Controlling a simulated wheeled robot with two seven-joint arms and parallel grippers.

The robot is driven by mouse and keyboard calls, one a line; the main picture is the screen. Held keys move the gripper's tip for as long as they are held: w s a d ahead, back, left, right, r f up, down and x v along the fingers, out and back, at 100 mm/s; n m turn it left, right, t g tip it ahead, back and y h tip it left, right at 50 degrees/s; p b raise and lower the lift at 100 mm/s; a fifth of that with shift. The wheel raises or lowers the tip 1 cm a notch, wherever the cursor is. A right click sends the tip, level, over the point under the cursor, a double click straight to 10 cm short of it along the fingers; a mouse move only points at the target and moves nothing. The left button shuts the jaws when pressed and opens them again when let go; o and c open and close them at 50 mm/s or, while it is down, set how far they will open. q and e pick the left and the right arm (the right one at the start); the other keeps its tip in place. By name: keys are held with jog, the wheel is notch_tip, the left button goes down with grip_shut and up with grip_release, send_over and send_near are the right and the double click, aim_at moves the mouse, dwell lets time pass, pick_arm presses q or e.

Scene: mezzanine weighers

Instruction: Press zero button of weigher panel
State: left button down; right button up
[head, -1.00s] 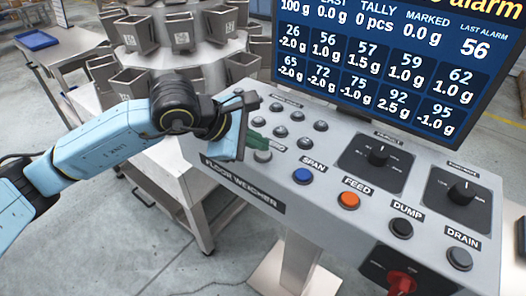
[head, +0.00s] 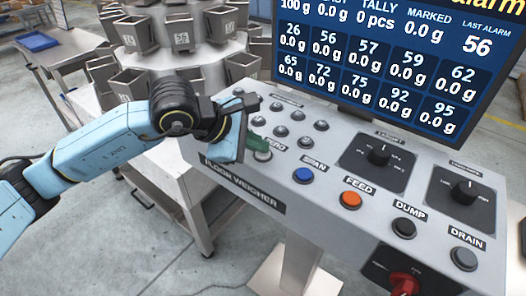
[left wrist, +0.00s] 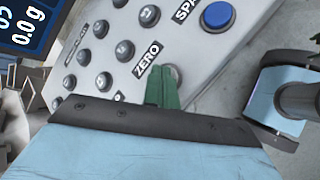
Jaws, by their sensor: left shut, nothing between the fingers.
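The weigher panel (head: 325,178) is a light grey sloped console labelled FLOOR WEIGHER.
A screen (head: 380,62) above the panel reads 0.0 g in every cell of its grid. The orange FEED button (head: 351,199), dark DUMP button (head: 403,228) and DRAIN button (head: 464,258) run along the front. Several small dark buttons (head: 281,130) sit behind ZERO. Metal weigh hoppers (head: 180,35) stand behind.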

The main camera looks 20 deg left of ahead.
aim_at(258, 154)
dwell(0.3)
pick_arm(q)
jog(key=shift+r+p, duration=0.35)
jog(key=shift+r, duration=0.45)
jog(key=shift+r+p, duration=1.3)
jog(key=shift+r, duration=1.3)
jog(key=shift+f, duration=0.1)
